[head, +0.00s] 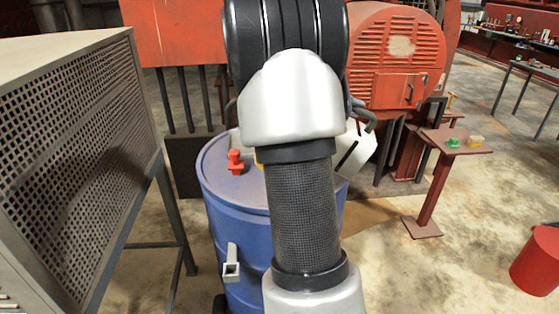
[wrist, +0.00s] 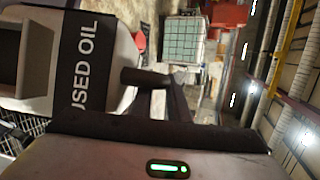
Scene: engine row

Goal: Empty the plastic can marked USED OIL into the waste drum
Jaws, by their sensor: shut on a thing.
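The off-white plastic can (wrist: 120,55) fills the left of the wrist view, with USED OIL in white letters on a black band. In the head view a part of the can (head: 349,157) shows right of my arm, tilted, over the right side of the blue waste drum (head: 222,188). My gripper (wrist: 160,85) is shut on the can; the exact grip is hard to make out. My arm hides the gripper and much of the can in the head view. The can's mouth, any flow of oil and the drum's opening are not visible.
A red fitting (head: 235,162) stands on the drum's lid, with a small yellow part beside my arm. A perforated metal cabinet (head: 70,140) is close on the left. A red engine (head: 395,60) stands behind. A red stand (head: 455,140) and red bucket (head: 537,262) are right, with clear floor between.

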